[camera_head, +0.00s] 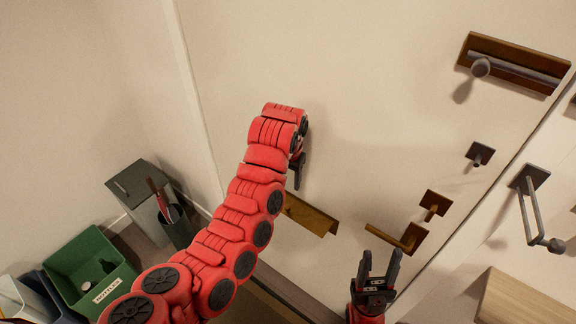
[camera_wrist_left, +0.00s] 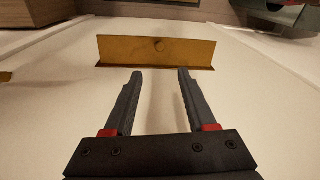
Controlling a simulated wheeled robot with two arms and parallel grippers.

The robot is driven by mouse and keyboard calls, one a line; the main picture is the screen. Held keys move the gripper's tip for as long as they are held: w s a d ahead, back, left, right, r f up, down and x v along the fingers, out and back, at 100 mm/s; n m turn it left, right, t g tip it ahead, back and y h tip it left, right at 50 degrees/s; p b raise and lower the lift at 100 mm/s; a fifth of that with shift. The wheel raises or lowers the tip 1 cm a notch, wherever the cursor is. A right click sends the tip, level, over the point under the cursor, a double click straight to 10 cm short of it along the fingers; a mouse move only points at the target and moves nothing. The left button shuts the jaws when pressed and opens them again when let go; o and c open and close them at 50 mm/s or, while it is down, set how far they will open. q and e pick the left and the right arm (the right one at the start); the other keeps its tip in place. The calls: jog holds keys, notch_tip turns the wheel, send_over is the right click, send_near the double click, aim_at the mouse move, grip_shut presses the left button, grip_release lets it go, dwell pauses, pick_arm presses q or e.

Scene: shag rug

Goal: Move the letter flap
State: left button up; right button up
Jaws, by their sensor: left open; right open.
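The brass letter flap (camera_head: 312,215) is on the pale door, left of the door handle, partly hidden behind my left arm. In the left wrist view the flap (camera_wrist_left: 157,50) is a wide brass plate with a small round mark in its middle. My left gripper (camera_head: 297,172) is close to the door, above the flap, and partly hidden by its own wrist. In the left wrist view its open, empty fingers (camera_wrist_left: 160,74) point at the flap, with a gap left. My right gripper (camera_head: 378,262) is open and empty, below the brass lever handle.
A brass lever handle (camera_head: 400,238) and smaller fittings (camera_head: 435,203) line the door's right side. A plate with a bar (camera_head: 515,63) is higher up. A green bin (camera_head: 90,270), a grey bin (camera_head: 140,195) and a dark holder (camera_head: 177,228) stand at lower left.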

pick_arm(q)
jog(key=shift+s+r, duration=0.2)
jog(key=shift+r, duration=1.55)
jog(key=shift+f, duration=0.1)
